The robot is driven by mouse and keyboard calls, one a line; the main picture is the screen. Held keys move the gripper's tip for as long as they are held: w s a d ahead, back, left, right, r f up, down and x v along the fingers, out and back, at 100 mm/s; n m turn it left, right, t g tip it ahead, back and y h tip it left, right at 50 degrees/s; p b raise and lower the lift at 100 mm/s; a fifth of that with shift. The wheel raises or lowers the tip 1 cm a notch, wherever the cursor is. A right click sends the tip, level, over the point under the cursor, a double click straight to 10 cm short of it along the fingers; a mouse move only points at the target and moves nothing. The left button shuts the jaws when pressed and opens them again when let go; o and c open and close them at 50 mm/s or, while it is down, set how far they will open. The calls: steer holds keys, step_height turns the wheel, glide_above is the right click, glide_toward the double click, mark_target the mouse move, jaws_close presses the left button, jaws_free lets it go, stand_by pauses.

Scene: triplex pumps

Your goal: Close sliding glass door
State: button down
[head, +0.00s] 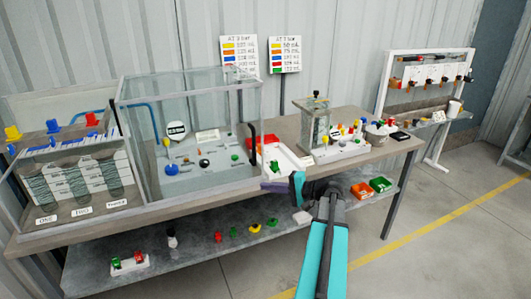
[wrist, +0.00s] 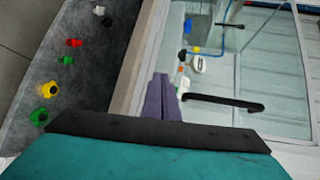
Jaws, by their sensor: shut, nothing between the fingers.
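A clear glass case (head: 128,110) stands on the bench, with a balance-like base and small parts inside. A black bar handle (head: 253,142) stands upright near its right end; it also shows in the wrist view (wrist: 225,103). Glass with pale edges (wrist: 305,75) lies beyond the handle there. I cannot tell how far the sliding door stands open. My gripper (head: 268,186), with purple fingers, is near the bench's front edge, below the handle in the head view. In the wrist view its shut, empty fingers (wrist: 160,84) lie beside the handle, seemingly apart from it.
A white tray (head: 287,160) with a red part lies right of the case. A small glass-and-metal apparatus (head: 318,130) stands farther right. The lower shelf (head: 190,262) holds several coloured knobs. A rack (head: 430,78) stands at the back right. The floor at right is clear.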

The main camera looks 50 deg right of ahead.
steer(key=s+d+r+t+h, duration=0.1)
steer(key=s+d+r, duration=0.2)
steer(key=d+r, duration=0.1)
steer(key=s+d+r+m+t, duration=0.1)
steer(key=s+d+r+t, duration=0.1)
steer(key=d+r, duration=0.3)
step_height(320, 180, up, 2)
steer(key=shift+s+d+r+h, duration=0.15)
steer(key=shift+s+h, duration=0.25)
steer(key=shift+s, duration=0.4)
steer(key=shift+w, duration=0.15)
steer(key=a+p+x, duration=0.1)
steer(key=p+x, duration=0.2)
steer(key=x, duration=0.3)
steer(key=a+p+x, duration=0.1)
steer(key=p+x, duration=0.2)
steer(key=x, duration=0.3)
steer(key=shift+a, duration=0.45)
steer(key=shift+a+b, duration=0.15)
steer(key=shift+b, duration=0.15)
